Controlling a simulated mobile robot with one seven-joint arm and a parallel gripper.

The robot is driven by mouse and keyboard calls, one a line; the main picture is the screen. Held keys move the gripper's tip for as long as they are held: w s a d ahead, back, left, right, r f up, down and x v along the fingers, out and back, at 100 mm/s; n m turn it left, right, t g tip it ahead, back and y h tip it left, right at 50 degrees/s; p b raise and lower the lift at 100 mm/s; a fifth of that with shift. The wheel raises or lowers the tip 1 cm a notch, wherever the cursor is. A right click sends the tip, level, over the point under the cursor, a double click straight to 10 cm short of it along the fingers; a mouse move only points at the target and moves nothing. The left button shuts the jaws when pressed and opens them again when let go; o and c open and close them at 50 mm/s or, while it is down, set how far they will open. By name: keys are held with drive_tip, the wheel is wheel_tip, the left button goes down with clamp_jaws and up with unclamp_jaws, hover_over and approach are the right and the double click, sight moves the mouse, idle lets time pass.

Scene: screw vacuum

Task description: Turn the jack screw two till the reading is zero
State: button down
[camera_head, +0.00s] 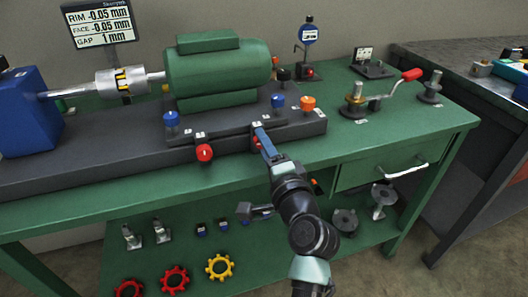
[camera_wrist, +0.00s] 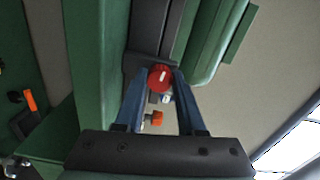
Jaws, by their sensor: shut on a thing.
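My gripper (camera_head: 265,143) is at the front edge of the dark base plate, shut on the right-hand red jack screw knob (camera_head: 257,144). In the wrist view the blue fingers of my gripper (camera_wrist: 160,80) stand on either side of this red knob (camera_wrist: 160,75), which has a white mark on it. A finger partly hides the knob in the head view. Another red knob (camera_head: 204,152) stands free to the left. The display (camera_head: 100,22) reads RIM -0.05 mm, FACE -0.05 mm, GAP 1 mm.
The green motor (camera_head: 219,75) sits above the base, with blue knobs (camera_head: 171,118) and an orange knob (camera_head: 307,103) around it. A shaft coupling (camera_head: 120,82) links it to the blue block (camera_head: 25,110). The drawer handle (camera_head: 408,170) projects below.

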drive_tip(key=n+b, duration=0.2)
drive_tip(key=n, duration=0.1)
drive_tip(key=shift+f+n, duration=0.2)
drive_tip(key=shift+n, duration=0.1)
drive_tip(key=shift+r+n+b, duration=0.1)
drive_tip(key=shift+n+b, duration=1.05)
drive_tip(key=shift+n, duration=0.65)
drive_tip(key=c, duration=0.5)
unclamp_jaws()
drive_tip(key=shift+r, duration=0.1)
drive_tip(key=p+v, duration=0.2)
drive_tip(key=v, duration=1.1)
drive_tip(key=shift+r, duration=0.1)
